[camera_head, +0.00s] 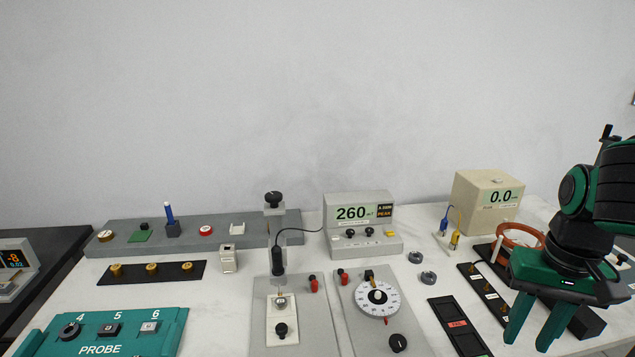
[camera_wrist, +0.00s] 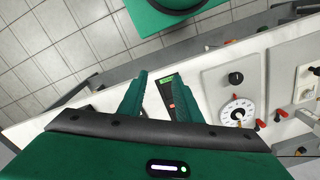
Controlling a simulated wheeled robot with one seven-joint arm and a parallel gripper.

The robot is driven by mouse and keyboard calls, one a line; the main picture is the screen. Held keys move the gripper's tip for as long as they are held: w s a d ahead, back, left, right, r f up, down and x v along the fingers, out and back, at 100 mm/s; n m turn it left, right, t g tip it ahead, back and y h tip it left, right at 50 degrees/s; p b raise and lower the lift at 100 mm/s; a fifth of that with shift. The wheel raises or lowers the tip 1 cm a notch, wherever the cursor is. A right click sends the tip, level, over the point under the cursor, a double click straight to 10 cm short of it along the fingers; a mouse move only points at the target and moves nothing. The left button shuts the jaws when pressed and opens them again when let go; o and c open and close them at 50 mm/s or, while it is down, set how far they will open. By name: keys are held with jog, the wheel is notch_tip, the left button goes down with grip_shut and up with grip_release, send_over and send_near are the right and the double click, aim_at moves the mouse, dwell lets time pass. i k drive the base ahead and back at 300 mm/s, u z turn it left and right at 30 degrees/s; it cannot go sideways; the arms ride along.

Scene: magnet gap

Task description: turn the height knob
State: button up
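No label reading "height" is legible, so I cannot tell for sure which knob is the height knob. A black knob (camera_head: 274,198) sits on top of the upright probe stand, above a dark probe (camera_head: 278,258) with a cable. Other black knobs are on the grey panels, one at the front of the left panel (camera_head: 281,330) and one below the white dial (camera_head: 398,342). In the wrist view a black knob (camera_wrist: 236,77) shows near the white dial (camera_wrist: 238,112). My gripper (camera_head: 528,340) is open and empty at the far right, well away from the stand.
A black tray (camera_head: 457,325) lies between the dial panel and my gripper. A teal probe box (camera_head: 170,330) is at the front left.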

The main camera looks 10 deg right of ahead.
aim_at(273, 197)
jog(key=z, duration=1.25)
jog(key=k, duration=1.2)
jog(key=u, duration=1.65)
jog(key=i, duration=0.5)
jog(key=u, duration=0.05)
